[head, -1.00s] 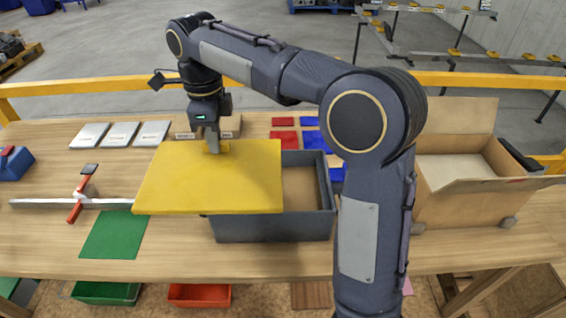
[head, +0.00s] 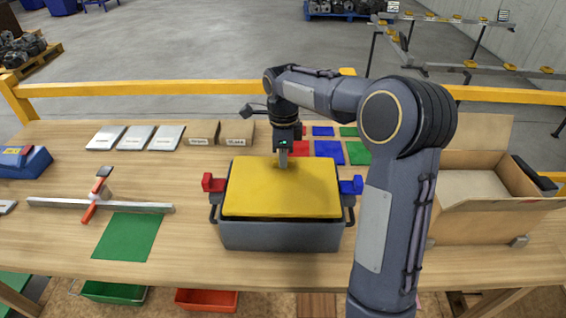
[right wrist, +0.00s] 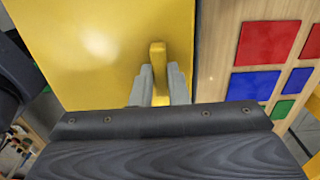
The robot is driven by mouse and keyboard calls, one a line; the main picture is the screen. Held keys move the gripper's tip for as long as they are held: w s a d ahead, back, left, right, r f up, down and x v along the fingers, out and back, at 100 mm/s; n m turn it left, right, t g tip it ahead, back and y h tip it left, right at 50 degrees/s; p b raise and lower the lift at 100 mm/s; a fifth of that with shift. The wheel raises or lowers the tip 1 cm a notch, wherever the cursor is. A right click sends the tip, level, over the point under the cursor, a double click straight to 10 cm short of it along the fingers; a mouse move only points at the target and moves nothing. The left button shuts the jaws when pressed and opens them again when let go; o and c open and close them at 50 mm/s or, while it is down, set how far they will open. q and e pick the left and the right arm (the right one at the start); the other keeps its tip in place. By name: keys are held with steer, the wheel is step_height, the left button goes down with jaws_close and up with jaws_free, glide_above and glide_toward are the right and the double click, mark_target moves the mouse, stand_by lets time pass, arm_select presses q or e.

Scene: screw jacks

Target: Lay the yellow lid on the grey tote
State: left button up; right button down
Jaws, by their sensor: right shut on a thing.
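The yellow lid (head: 282,190) is over the grey tote (head: 280,236) and covers its opening in the head view. It looks level, with a thin dark band between its near edge and the tote wall; I cannot tell if it is fully seated. My right gripper (head: 283,164) is at the lid's far part, shut on its upright yellow handle (right wrist: 158,75), which the right wrist view shows between the two grey fingers. The tote has a red latch (head: 213,183) on its left side and a blue latch (head: 351,186) on its right. My left gripper is not in view.
An open cardboard box (head: 470,205) stands at the right. Red, blue and green squares (head: 328,152) lie behind the tote. A clamp on a metal bar (head: 98,204) and a green mat (head: 128,236) lie left. Some bare table shows between mat and tote.

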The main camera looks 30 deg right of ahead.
steer(key=shift+f, duration=1.4)
steer(key=shift+f, duration=0.2)
steer(key=c, duration=1.4)
jaws_free()
steer(key=shift+r, duration=0.1)
